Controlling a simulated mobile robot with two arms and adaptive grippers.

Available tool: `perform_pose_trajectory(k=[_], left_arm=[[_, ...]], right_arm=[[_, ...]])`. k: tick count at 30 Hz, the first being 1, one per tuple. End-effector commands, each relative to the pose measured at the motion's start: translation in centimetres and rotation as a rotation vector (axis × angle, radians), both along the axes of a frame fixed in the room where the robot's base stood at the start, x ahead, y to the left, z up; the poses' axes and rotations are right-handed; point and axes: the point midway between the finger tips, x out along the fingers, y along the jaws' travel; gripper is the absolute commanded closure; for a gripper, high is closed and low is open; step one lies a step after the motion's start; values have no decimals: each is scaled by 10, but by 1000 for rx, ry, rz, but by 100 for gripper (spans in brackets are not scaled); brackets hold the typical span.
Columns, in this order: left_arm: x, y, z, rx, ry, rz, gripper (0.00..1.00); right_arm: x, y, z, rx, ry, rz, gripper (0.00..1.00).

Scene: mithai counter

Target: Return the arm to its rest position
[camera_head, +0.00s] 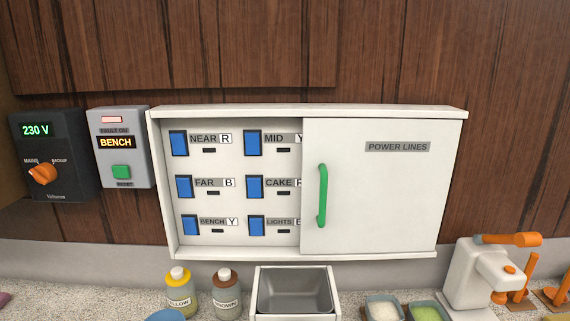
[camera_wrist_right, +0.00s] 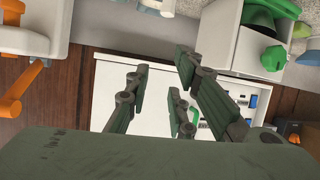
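My right gripper (camera_wrist_right: 163,72) shows only in the right wrist view. Its dark green-grey fingers are spread apart with nothing between them. The white switch cabinet (camera_wrist_right: 112,85) lies beyond the fingers in that view, and part of it is hidden behind them. No arm or gripper of mine shows in the head view, and my left gripper is in neither view. I cannot tell the arm's full pose from these frames.
The cabinet's POWER LINES door (camera_head: 390,195) has a green handle (camera_head: 322,195) and covers the right half. Blue switches (camera_head: 179,143) show at left. Below are a grey-lined bin (camera_head: 294,290), a yellow bottle (camera_head: 180,293), a brown bottle (camera_head: 226,294) and an orange-handled white machine (camera_head: 470,280).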

Motion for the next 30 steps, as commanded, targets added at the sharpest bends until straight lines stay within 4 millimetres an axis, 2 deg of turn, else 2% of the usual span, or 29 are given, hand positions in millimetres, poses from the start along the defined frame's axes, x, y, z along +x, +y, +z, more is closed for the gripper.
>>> perform_pose_trajectory(k=[1, 4, 6, 9, 12, 15, 20, 26, 30], left_arm=[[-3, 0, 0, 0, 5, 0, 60], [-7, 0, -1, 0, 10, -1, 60], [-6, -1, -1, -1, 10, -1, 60], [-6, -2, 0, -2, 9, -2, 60], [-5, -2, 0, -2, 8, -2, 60], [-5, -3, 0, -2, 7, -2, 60], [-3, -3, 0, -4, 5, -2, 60], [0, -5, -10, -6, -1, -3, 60], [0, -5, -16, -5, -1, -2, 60]], right_arm=[[-13, 0, -29, -8, 67, -41, 78], [-48, 5, -89, -58, 234, -107, 78], [-74, 16, -123, -88, 348, -133, 78], [-107, 35, -156, -116, 488, -147, 78], [-135, 55, -178, -129, 603, -144, 78], [-159, 76, -190, -136, 701, -132, 78], [-194, 111, -201, -135, 842, -99, 78], [-184, 110, -271, -151, 874, -95, 78], [-180, 111, -326, -153, 893, -91, 78]])
